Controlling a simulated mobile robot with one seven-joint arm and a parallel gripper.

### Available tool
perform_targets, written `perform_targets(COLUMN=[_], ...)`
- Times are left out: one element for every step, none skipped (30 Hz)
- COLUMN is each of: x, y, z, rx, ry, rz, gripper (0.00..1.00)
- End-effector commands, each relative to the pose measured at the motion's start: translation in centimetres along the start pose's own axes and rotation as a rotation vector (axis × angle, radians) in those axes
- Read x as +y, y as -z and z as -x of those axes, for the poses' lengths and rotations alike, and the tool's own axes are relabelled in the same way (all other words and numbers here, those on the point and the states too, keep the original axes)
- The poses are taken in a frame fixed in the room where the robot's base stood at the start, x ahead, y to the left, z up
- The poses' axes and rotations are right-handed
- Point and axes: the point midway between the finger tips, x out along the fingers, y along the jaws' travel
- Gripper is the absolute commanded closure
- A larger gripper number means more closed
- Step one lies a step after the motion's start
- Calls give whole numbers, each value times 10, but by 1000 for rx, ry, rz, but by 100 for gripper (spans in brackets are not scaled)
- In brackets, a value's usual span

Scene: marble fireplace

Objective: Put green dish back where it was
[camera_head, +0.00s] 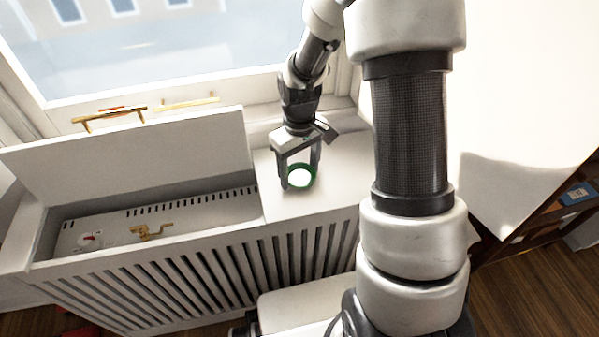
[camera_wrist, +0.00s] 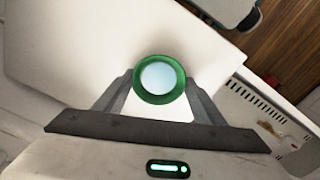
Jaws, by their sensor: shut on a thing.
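The green dish (camera_head: 302,177) is a small round dish with a green rim and a pale inside. It is at the flat white top to the right of the open compartment. My gripper (camera_head: 300,180) reaches down from above with its fingers on both sides of the dish, shut on it. In the wrist view the dish (camera_wrist: 159,79) sits between the two fingertips (camera_wrist: 160,85), over the white surface. I cannot tell whether the dish touches the surface or hangs just above it.
The white slatted cabinet (camera_head: 215,262) has a raised lid (camera_head: 130,165) and an open compartment (camera_head: 160,220) holding a brass fitting (camera_head: 152,232). Gold handles (camera_head: 110,116) show by the window. My arm blocks part of the right side. White surface around the dish is clear.

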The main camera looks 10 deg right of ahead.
Motion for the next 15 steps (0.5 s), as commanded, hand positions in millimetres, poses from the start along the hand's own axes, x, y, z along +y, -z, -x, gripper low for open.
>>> perform_targets(x=[0,0,0,0,0,0,0,0,0,0,0,0,0,0,0], y=[1,1,1,1,1,1,1,1,1,1,1,1,1,1,1], z=[-1,0,0,0,0,0,0,-1,-3,-4,-4,-3,-3,-3,-3], rx=[2,3,3,3,3,3,2,2,2,2,2,2,2,2,2], ry=[-1,-1,-2,-2,-1,-1,-1,-1,-1,-1,-1,-1,-1,-1,-1], rz=[0,0,0,0,0,0,0,0,0,0,0,0,0,0,0], gripper=[66,66,66,66,66,66,66,66,66,66,35,28,23,18,18])
